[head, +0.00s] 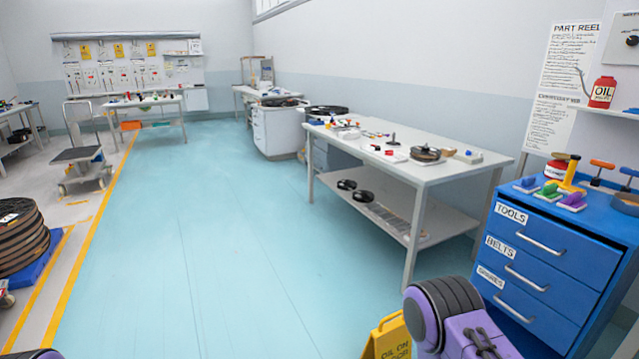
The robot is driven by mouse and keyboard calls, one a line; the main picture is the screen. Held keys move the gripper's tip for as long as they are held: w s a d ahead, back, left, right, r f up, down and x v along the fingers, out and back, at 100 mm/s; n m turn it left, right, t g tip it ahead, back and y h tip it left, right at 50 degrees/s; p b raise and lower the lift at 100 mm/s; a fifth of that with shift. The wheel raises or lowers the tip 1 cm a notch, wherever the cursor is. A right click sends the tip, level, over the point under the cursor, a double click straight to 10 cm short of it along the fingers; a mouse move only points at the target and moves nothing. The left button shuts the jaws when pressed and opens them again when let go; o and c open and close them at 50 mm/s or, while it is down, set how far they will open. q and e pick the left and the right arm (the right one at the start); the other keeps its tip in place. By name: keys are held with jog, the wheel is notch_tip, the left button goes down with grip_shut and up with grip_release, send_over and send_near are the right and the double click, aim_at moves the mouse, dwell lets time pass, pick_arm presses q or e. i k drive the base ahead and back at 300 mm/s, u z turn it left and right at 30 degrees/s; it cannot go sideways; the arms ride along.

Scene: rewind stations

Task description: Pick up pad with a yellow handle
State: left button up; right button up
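No pad with a yellow handle can be made out for certain. On the blue cabinet's top stand small pads with a blue handle (526,183), a green handle (548,190) and a purple handle (573,200). Just behind them is an upright yellow tool (569,177) with a darker top; I cannot tell whether it is a pad. Neither gripper is in view; only purple links of my arms show at the bottom edge.
The blue drawer cabinet (541,262) stands at right, beside a white workbench (436,172) holding small parts. A yellow floor sign (390,341) stands before the cabinet, close to my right arm. Stacked reels (22,238) are at left. The turquoise floor (205,230) between is clear.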

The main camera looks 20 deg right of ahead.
aim_at(564, 188)
jog(key=z, duration=0.6)
jog(key=i, duration=0.9)
jog(key=z, duration=0.85)
